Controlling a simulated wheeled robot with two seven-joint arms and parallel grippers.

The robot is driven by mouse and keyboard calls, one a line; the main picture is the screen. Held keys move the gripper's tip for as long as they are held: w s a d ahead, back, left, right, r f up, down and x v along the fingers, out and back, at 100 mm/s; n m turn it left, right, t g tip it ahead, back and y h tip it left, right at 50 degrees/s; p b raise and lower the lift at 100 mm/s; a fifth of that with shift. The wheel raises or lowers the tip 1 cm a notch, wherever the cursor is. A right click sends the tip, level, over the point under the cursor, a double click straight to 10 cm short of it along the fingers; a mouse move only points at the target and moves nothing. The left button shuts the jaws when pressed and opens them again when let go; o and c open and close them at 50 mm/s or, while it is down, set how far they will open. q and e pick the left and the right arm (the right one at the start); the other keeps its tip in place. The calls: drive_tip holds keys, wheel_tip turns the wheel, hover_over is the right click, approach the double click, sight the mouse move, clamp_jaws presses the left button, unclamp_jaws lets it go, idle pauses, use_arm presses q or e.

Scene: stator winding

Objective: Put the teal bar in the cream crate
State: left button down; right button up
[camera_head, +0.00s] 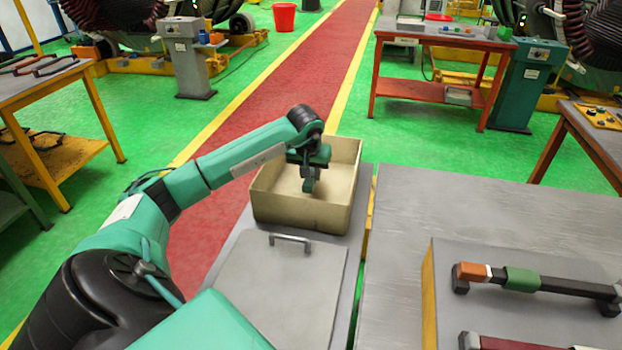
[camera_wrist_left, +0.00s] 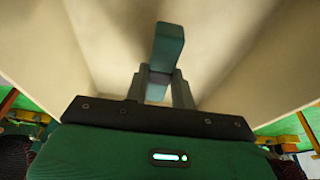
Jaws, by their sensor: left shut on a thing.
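The cream crate (camera_head: 303,208) stands open on the grey bench, left of the wide grey table. My left gripper (camera_head: 309,178) is over the crate's opening, pointing down. In the left wrist view, my left gripper (camera_wrist_left: 158,92) is shut on the teal bar (camera_wrist_left: 167,45), which sticks out past the fingers with the crate's cream walls (camera_wrist_left: 60,45) around it. In the head view the bar is small and dark under the gripper; I cannot tell whether it touches the crate floor. My right gripper does not show.
A grey lid with a handle (camera_head: 290,240) lies in front of the crate. On the right, a raised panel (camera_head: 450,270) carries handled bars, one with an orange end and green sleeve (camera_head: 522,279). The grey table (camera_head: 410,235) is bare between them.

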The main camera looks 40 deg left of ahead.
use_arm(q)
wheel_tip(320, 180, down, 3)
drive_tip(key=shift+r, duration=0.2)
drive_tip(key=shift+f, duration=0.2)
drive_tip(key=c, duration=1.4)
unclamp_jaws()
drive_tip(key=shift+c, duration=0.2)
drive_tip(key=shift+o, duration=1.4)
drive_tip(key=shift+r, duration=0.2)
drive_tip(key=shift+s+r, duration=0.1)
drive_tip(key=shift+r, duration=0.25)
drive_tip(key=v, duration=0.3)
drive_tip(key=shift+r, duration=0.2)
drive_tip(key=b+v, duration=0.1)
drive_tip(key=v, duration=0.6)
drive_tip(key=shift+d, duration=0.1)
drive_tip(key=shift+s+d+r, duration=0.1)
drive_tip(key=shift+s+r, duration=0.1)
drive_tip(key=shift+r, duration=0.15)
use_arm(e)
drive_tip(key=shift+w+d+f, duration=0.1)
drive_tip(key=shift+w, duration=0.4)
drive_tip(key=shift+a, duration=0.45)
